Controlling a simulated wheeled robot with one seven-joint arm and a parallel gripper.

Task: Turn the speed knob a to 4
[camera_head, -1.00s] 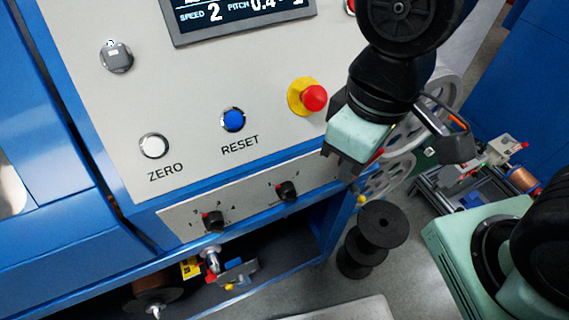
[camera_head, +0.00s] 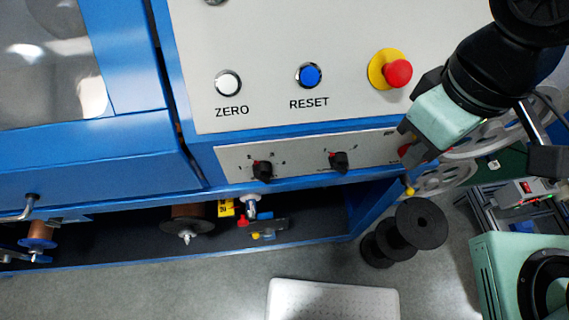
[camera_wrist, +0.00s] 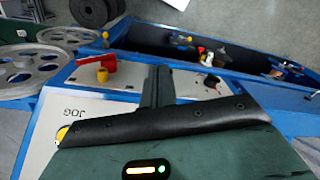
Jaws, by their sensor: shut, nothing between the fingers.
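Two black knobs sit on the small grey lower panel (camera_head: 230,160) in the head view. The left knob (camera_head: 263,171) has a red mark and a numbered scale around it; its exact setting is too small to read. The right knob (camera_head: 339,160) has a shorter scale. My gripper (camera_head: 408,155) is at the right end of this panel, to the right of both knobs and apart from them. In the wrist view my gripper (camera_wrist: 156,85) shows dark, closed fingers over the panel, with nothing held. A small dark knob (camera_wrist: 210,82) shows beyond them.
A red emergency button (camera_head: 397,73), a blue RESET button (camera_head: 308,75) and a white ZERO button (camera_head: 228,82) are on the upper panel. Black spools (camera_head: 420,224) stand on the floor below. A red rotary handle (camera_wrist: 97,64) and grey pulleys (camera_wrist: 32,69) are close to my gripper.

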